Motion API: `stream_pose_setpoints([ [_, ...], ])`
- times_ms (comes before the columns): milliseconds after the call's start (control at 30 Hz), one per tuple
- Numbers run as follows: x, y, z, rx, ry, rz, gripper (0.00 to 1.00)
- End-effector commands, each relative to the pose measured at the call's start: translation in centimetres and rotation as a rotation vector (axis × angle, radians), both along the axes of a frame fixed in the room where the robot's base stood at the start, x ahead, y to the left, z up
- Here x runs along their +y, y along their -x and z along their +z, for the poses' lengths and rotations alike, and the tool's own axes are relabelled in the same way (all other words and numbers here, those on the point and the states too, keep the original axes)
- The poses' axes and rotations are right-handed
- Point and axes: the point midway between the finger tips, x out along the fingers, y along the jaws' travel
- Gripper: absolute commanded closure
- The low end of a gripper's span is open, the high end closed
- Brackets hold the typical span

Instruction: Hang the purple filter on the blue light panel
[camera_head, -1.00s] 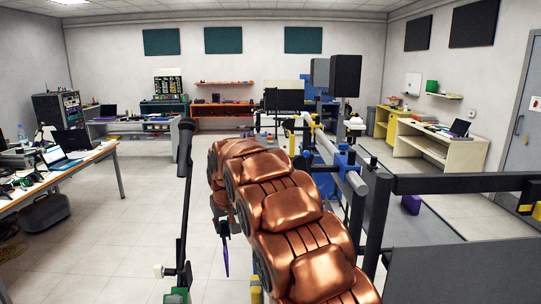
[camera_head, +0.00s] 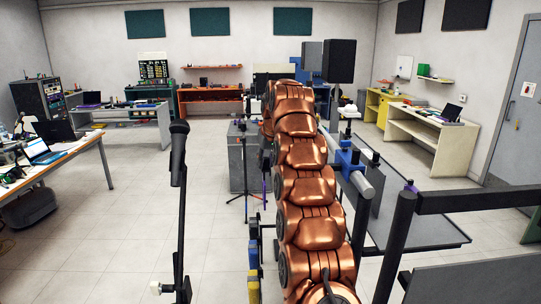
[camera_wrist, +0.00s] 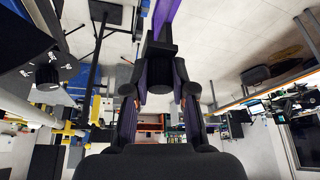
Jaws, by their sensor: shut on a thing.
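My gripper (camera_wrist: 160,85) points ahead in the wrist view, its fingers shut on a dark block, the purple filter's grip end. The purple filter (camera_wrist: 167,14) shows as a narrow purple strip beyond the block, running out of the top of the picture. In the head view only a thin purple sliver of the filter (camera_head: 264,186) shows at the left edge of my copper arm, which hides my gripper. I cannot tell for sure which thing is the blue light panel; a blue upright part (camera_head: 298,74) stands far back, partly behind the arm.
A microphone on a stand (camera_head: 179,150) rises close on the left. A dark rail frame (camera_head: 402,215) stands close on the right, with a blue clamp (camera_head: 347,160) nearby. A grey cabinet (camera_head: 241,160) stands ahead. The floor between the left table (camera_head: 80,150) and the microphone is clear.

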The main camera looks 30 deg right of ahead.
Motion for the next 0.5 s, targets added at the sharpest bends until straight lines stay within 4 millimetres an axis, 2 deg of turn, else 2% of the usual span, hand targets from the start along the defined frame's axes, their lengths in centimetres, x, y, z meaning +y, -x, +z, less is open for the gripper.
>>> stream_pose_setpoints([
  [100, -1.5, 0.5, 0.2, 0.003, -0.003, -0.018, 1.0],
  [500, -4.6, 1.8, 0.4, 0.0, -0.003, -0.041, 1.0],
])
